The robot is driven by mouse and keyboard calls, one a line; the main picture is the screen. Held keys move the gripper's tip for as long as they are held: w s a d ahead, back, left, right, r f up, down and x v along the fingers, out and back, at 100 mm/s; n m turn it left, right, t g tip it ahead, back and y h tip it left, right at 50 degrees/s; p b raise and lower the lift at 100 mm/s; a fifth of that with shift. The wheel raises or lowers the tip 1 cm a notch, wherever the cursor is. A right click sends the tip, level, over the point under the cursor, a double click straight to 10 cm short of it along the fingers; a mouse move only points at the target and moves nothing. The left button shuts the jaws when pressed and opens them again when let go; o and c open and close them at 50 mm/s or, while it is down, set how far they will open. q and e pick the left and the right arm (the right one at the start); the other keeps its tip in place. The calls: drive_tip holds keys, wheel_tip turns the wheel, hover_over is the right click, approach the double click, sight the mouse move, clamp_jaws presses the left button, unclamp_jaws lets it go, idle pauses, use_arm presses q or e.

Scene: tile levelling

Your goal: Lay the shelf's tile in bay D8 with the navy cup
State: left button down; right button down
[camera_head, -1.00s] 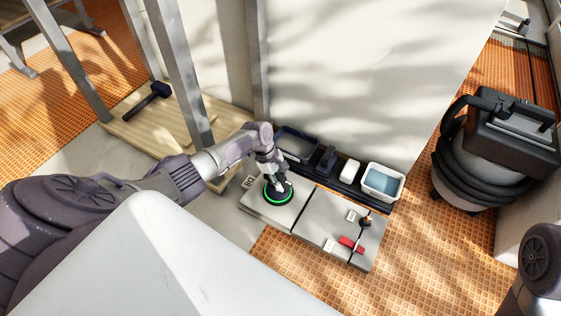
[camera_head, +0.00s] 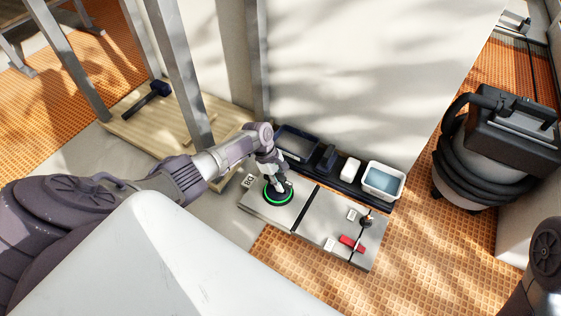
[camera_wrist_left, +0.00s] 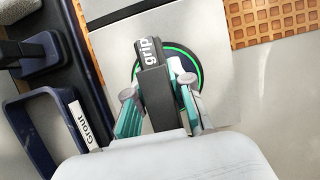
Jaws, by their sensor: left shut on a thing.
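My left gripper (camera_head: 277,181) is shut on the grip of a dark suction cup (camera_head: 270,196) with a lit green ring. The handle, marked "grip" (camera_wrist_left: 152,55), stands between the fingers in the left wrist view. The cup sits on a grey tile (camera_head: 262,209), which lies beside the small D8 marker (camera_head: 248,181). A dark gap shows between this tile and the grey tiles to its right (camera_head: 318,218). Whether the tile is level or fully bedded I cannot tell. My right gripper is out of the head view; only part of that arm shows at the lower right.
Behind the tiles stands a dark tray with a trough (camera_head: 298,142), a white block (camera_head: 350,170) and a water tub (camera_head: 382,182). A red tool (camera_head: 351,244) and small white pieces lie on the right tiles. A mallet (camera_head: 154,94) lies on boards; a vacuum (camera_head: 495,150) stands right.

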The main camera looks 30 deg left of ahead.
use_arm(q)
drive_tip(key=shift+w+r, duration=0.1)
drive_tip(key=c, duration=1)
unclamp_jaws()
drive_tip(key=shift+o, duration=0.3)
drive_tip(key=v, duration=1.1)
drive_tip(key=shift+r, duration=0.4)
